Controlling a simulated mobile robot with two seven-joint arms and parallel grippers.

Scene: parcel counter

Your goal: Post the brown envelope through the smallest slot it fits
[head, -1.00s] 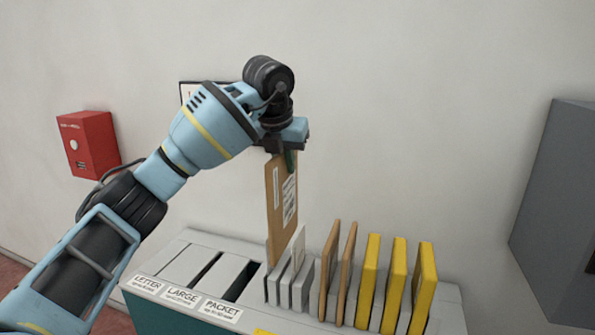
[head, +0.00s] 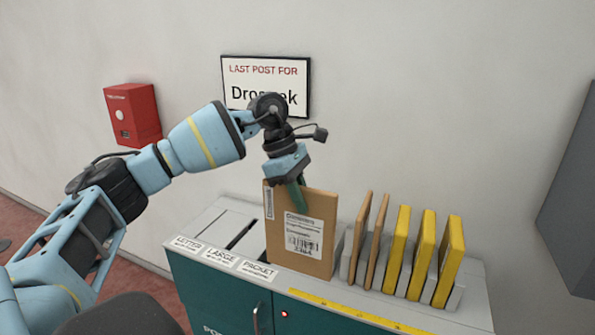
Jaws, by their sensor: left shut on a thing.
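My left gripper (head: 296,192) is shut on the top edge of the brown envelope (head: 312,262). The envelope hangs upright with its broad, labelled face toward me. Three slot labels lie along the counter's front edge: LETTER (head: 188,243), LARGE (head: 220,256) and PACKET (head: 257,270). Dark slots (head: 240,235) show behind them, left of the envelope. The envelope hides part of the slot area, including most of the packet slot. My right gripper is not in view.
The rack (head: 456,297) right of the envelope holds two brown envelopes (head: 367,240) and three yellow ones (head: 423,255). A LAST POST FOR sign (head: 262,72), partly covered by my arm, and a red box (head: 132,115) are on the wall. A grey cabinet juts in at right.

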